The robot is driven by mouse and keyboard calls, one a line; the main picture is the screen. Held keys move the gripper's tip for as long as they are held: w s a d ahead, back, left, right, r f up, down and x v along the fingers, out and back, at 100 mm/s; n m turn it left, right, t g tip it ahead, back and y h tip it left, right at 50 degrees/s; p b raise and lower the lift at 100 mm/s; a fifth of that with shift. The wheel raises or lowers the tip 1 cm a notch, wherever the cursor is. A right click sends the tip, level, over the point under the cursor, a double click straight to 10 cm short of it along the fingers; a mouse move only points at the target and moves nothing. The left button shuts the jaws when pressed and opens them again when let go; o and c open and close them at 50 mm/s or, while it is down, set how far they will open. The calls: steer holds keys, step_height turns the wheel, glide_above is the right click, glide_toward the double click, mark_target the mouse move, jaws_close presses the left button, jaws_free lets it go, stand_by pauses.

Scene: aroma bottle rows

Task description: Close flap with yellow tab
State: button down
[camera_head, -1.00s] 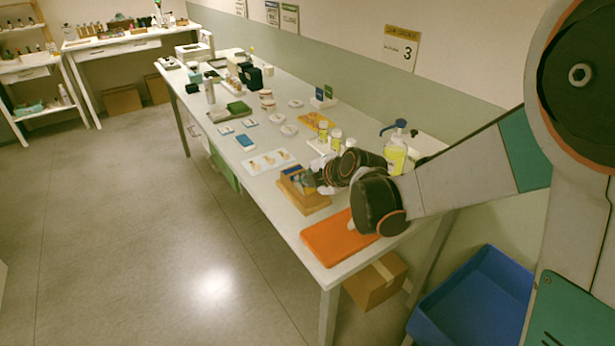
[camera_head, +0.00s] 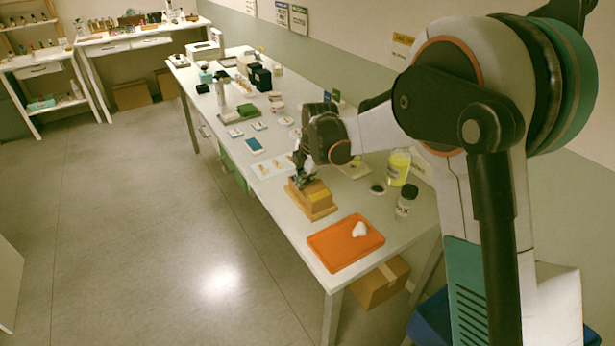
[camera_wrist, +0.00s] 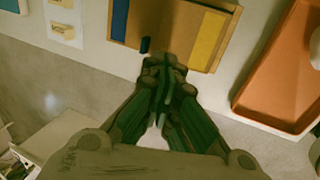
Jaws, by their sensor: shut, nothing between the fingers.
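A tan wooden box (camera_head: 326,211) stands near the table's front edge. The yellow tab (camera_head: 319,196) shows on its top in the head view. In the wrist view the yellow strip (camera_wrist: 208,38) lies along the right part of the box's tan top (camera_wrist: 170,28), and a blue strip (camera_wrist: 119,20) lies at the left. A small dark blue piece (camera_wrist: 145,45) sits near the box's near edge. My gripper (camera_head: 303,182) is shut and empty at the box's left end; its fingers (camera_wrist: 164,68) point at the near edge. I cannot tell the flap's exact angle.
An orange tray (camera_head: 330,254) with a white object (camera_head: 359,230) lies right of the box. A dark-lidded jar (camera_head: 405,202) and a yellow bottle (camera_head: 398,168) stand behind. Floor is clear in front.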

steer(key=shift+w+a+f+g+h, duration=0.25)
steer(key=shift+w+f+g+h, duration=0.1)
steer(key=shift+f+g, duration=0.1)
steer(key=shift+w+a+f+g+h, duration=0.25)
steer(key=shift+w+f+g, duration=0.1)
steer(key=shift+f+g, duration=0.1)
steer(key=shift+w+f, duration=0.1)
stand_by(0.3)
